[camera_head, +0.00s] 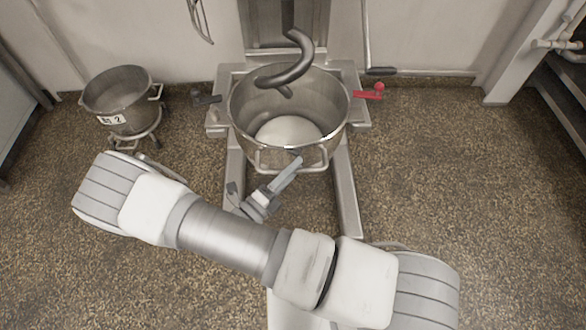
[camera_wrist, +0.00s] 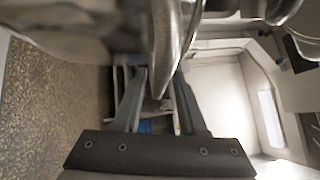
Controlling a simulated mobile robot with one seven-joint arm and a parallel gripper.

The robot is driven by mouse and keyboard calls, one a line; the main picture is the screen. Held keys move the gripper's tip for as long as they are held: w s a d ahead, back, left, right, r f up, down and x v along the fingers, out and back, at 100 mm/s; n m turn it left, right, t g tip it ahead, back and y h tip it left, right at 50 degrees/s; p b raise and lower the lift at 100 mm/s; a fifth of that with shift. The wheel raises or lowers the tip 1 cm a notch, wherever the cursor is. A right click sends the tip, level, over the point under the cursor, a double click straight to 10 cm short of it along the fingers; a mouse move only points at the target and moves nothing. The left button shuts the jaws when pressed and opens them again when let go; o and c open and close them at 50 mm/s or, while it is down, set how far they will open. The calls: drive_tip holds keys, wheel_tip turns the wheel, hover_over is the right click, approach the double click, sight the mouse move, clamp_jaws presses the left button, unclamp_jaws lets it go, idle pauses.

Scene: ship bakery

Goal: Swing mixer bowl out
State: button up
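The steel mixer bowl (camera_head: 240,125) sits upright in the mixer's cradle, under the curved grey dough hook (camera_head: 290,73). A bar handle (camera_head: 262,163) runs across the bowl's front, below the rim. My gripper (camera_head: 298,161) reaches up from below and its fingertips are at this handle. In the wrist view, the fingers of my gripper (camera_wrist: 160,82) stand apart. A shiny curved metal piece (camera_wrist: 166,35) shows at and between their tips, partly over the right finger. Whether both fingers touch it cannot be told.
A red-knobbed lever (camera_head: 370,93) sticks out right of the bowl, and a dark lever (camera_head: 205,98) left. The mixer's base legs (camera_head: 346,195) extend forward on the speckled floor. A second bowl (camera_head: 115,92) stands on a wheeled dolly at left. Floor is clear at right.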

clamp_jaws()
idle(1.2)
